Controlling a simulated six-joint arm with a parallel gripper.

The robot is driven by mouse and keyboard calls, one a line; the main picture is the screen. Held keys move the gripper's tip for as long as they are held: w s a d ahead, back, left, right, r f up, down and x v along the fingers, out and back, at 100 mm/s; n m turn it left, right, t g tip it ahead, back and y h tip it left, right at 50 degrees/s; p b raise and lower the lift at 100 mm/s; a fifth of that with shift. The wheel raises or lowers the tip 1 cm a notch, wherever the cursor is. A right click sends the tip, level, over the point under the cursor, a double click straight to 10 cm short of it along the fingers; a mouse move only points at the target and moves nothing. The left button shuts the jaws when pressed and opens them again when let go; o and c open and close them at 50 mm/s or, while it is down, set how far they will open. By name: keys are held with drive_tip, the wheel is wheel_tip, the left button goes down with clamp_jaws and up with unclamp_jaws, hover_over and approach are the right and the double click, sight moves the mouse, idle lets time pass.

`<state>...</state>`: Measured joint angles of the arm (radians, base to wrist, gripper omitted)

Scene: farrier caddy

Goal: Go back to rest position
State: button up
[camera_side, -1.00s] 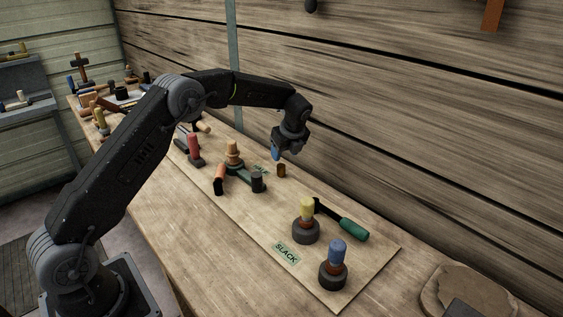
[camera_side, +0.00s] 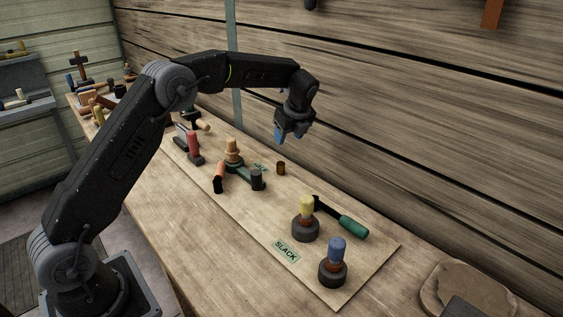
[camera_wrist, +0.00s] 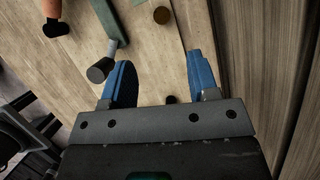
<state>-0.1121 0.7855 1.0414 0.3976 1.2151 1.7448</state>
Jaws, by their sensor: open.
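My gripper (camera_side: 288,134) hangs above the far side of the board in the side view, close to the plank wall. In the wrist view its two blue fingers (camera_wrist: 161,84) are spread wide with nothing held between them. Below it in the side view, a small brown cylinder (camera_side: 281,168) stands on the board. A dark-capped tool with a green handle (camera_side: 257,180) lies near it.
The board (camera_side: 262,223) bears a "SLACK" label, a yellow-topped piece (camera_side: 306,217), a blue-topped piece (camera_side: 336,262) and a green-handled tool (camera_side: 352,229). Red (camera_side: 193,147) and orange-handled (camera_side: 219,178) tools lie left. The plank wall (camera_side: 430,120) stands close behind my gripper.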

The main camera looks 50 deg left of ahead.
drive_tip(key=s+d+r+n+t+h, duration=0.1)
drive_tip(key=s+d+r+n, duration=0.35)
drive_tip(key=s+r, duration=0.35)
drive_tip(key=s+d+r+n+t+h, duration=0.1)
drive_tip(key=s+d+r+n, duration=0.3)
drive_tip(key=s, duration=0.5)
drive_tip(key=s+d+f+n+t+h, duration=0.1)
drive_tip(key=s+d+n, duration=0.1)
drive_tip(key=s+n, duration=0.4)
drive_tip(key=s+d+f+n+t+h, duration=0.1)
drive_tip(key=s+n, duration=0.4)
drive_tip(key=s, duration=0.9)
drive_tip(key=shift+d+f+n+t, duration=0.15)
drive_tip(key=shift+d+n+t, duration=0.2)
drive_tip(key=shift+d, duration=0.45)
